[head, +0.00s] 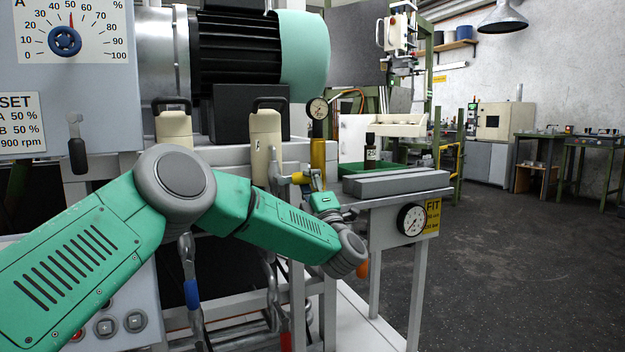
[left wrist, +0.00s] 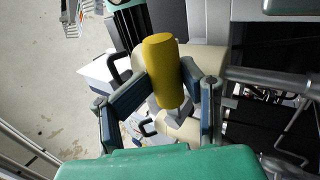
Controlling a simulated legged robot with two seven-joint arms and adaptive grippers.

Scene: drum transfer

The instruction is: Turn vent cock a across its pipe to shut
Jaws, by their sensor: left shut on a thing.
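A yellow handle (head: 302,178) sits on a grey metal fitting (head: 280,181) beside the second cream canister; I take it to be the vent cock's handle, though I can read no letter on it. My left gripper (head: 319,187) reaches it from the right, partly hidden by its own arm and wrist. In the left wrist view, the yellow handle (left wrist: 163,70) stands between the two fingers of my left gripper (left wrist: 165,75), which are shut on it. The pipe's line under the handle is mostly hidden. My right gripper is not in view.
Two cream canisters (head: 265,134) with black handles stand behind my arm. A gauge on a yellow body (head: 317,150) rises close behind the gripper. A grey stand (head: 395,184) with a dial gauge (head: 411,220) is to the right. Open floor (head: 510,265) lies further right.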

